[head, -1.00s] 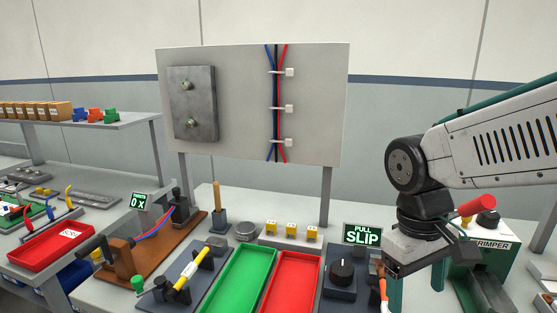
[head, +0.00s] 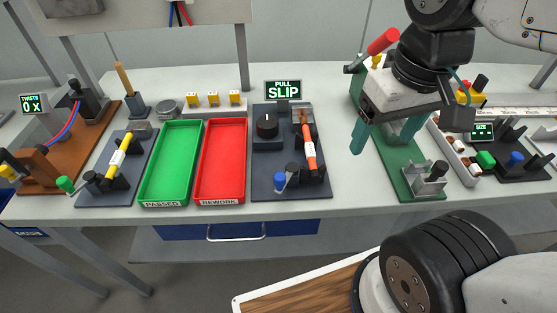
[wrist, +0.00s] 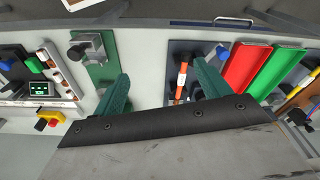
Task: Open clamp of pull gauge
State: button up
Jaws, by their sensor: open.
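The pull gauge (head: 265,185) is a dark blue plate with a black dial and a display (head: 283,90) reading PULL SLIP. An orange wire piece (head: 309,140) with a white label lies along its right side. A black clamp part (head: 292,172) with a blue knob (head: 279,179) is at its front. My gripper (head: 381,138) is open and empty, above the bench to the right of the gauge. In the wrist view, the orange piece (wrist: 182,78) shows beside the right finger of my gripper (wrist: 160,74); that finger covers part of the gauge.
A green-based tool (head: 405,175) stands below and right of my gripper. The green PASSED tray (head: 165,203) and red REWORK tray (head: 218,202) lie left of the gauge. A wire rig (head: 120,165) is further left. The bench front strip is clear.

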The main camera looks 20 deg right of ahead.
aim_at(281, 180)
jog(key=z, duration=0.55)
jog(key=k, duration=1.3)
jog(key=i, duration=0.75)
jog(key=u, duration=0.65)
